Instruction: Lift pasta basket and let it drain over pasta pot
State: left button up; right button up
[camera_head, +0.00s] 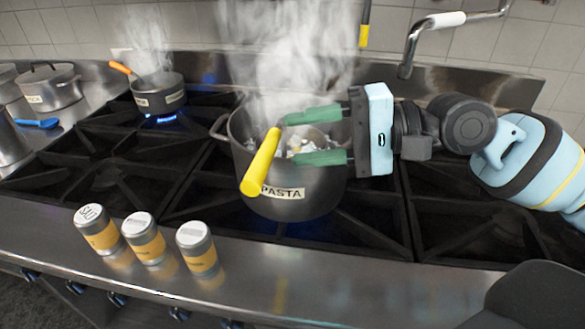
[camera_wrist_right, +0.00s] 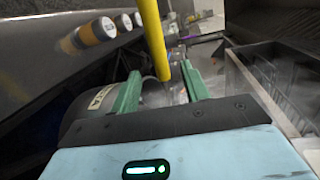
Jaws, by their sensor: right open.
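The dark grey pasta pot (camera_head: 300,200), labelled PASTA, stands upright on the stove and steams heavily. The pasta basket's yellow handle (camera_head: 261,163) slants up over the pot's left front rim; the basket itself is mostly hidden in the pot. My right gripper (camera_head: 290,138) reaches in from the right over the pot, its green fingers open and pointing left toward the handle. In the right wrist view the yellow handle (camera_wrist_right: 153,38) shows ahead of and partly between the fingertips. I cannot tell whether a finger touches it. My left gripper is not in view.
Several seasoning jars, one a shaker (camera_head: 144,238), stand on the steel front ledge. A smaller pot (camera_head: 158,94) with an orange handle steams on a lit burner at the back left. A lidded pot (camera_head: 50,88) stands far left. A faucet (camera_head: 440,22) hangs at the upper right.

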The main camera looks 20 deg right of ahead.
aim_at(279, 140)
jog(key=shift+w+a, duration=0.1)
jog(key=shift+a, duration=0.25)
jog(key=p+x, duration=0.1)
jog(key=x, duration=0.2)
jog(key=shift+w+a, duration=0.25)
jog(key=shift+a, duration=0.1)
jog(key=shift+w+a+f, duration=0.1)
jog(key=shift+w+a, duration=0.05)
jog(key=shift+a, duration=0.15)
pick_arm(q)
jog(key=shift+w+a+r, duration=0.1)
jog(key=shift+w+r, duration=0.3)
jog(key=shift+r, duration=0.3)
pick_arm(e)
grip_shut()
